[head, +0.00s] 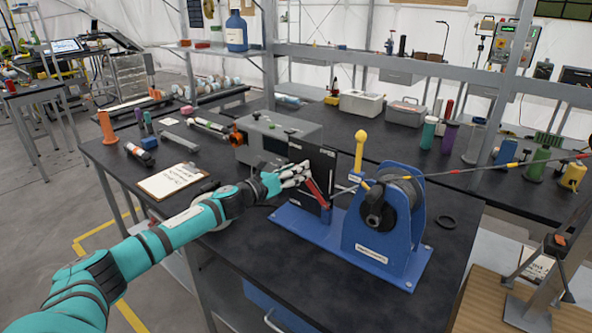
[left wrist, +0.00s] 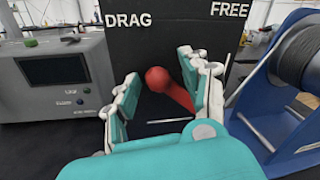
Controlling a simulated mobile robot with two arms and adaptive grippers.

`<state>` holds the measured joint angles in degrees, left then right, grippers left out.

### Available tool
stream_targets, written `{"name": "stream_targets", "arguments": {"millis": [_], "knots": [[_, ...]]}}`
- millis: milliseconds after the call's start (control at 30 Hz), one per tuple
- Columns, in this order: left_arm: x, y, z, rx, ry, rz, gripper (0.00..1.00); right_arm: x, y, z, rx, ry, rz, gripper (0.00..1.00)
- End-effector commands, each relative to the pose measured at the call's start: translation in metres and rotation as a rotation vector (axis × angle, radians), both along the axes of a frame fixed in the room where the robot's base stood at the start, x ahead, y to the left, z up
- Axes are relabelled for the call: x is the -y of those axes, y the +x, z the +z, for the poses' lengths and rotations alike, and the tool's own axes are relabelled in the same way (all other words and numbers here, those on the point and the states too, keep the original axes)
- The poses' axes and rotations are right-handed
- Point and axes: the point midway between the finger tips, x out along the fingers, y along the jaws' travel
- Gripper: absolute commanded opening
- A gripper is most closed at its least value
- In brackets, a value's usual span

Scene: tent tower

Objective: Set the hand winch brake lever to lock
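The blue hand winch (head: 385,240) stands on the black table, with a cable drum and a yellow-knobbed handle (head: 360,150). On its base is a black upright panel (head: 325,160), lettered DRAG and FREE in the left wrist view (left wrist: 175,40); no LOCK lettering is visible there. The red brake lever (head: 317,190) leans up and left across the panel, its ball knob (left wrist: 157,78) below the lettering and nearer DRAG. My left gripper (head: 294,174) is open at the panel, its fingers (left wrist: 160,92) on either side of the knob. Contact cannot be told. My right gripper is out of view.
A grey box with a screen (head: 265,140) stands just left of the panel. A clipboard (head: 172,180) and several small tools lie farther left. A cable runs from the drum to the right. A black ring (head: 447,222) lies right of the winch. The front table top is clear.

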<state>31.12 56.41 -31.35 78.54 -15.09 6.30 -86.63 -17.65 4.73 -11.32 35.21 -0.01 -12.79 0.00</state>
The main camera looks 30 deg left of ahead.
Motion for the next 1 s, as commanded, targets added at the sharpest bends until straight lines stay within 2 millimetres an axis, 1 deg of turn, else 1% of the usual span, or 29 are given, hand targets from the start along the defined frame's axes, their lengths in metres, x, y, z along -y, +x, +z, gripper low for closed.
{"name": "stream_targets", "arguments": {"millis": [33, 67, 333, 733, 867, 1000], "knots": [[0.0, 0.0, 0.0, 0.0, 0.0, 0.0, 0.4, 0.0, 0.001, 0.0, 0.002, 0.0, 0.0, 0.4], [0.0, 0.0, 0.0, 0.0, 0.0, 0.0, 0.36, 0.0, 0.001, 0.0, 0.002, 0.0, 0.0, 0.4], [0.0, 0.0, 0.0, 0.0, 0.0, 0.001, 0.01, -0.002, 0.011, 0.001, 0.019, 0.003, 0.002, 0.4], [-0.002, 0.0, -0.004, -0.003, -0.009, 0.003, 0.0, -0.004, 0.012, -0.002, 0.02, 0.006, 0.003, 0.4], [-0.006, 0.0, -0.009, -0.007, -0.043, 0.005, 0.0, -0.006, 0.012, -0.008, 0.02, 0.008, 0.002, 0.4], [-0.012, 0.001, -0.02, -0.014, -0.115, 0.005, 0.0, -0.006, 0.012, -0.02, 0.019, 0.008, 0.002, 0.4]]}}
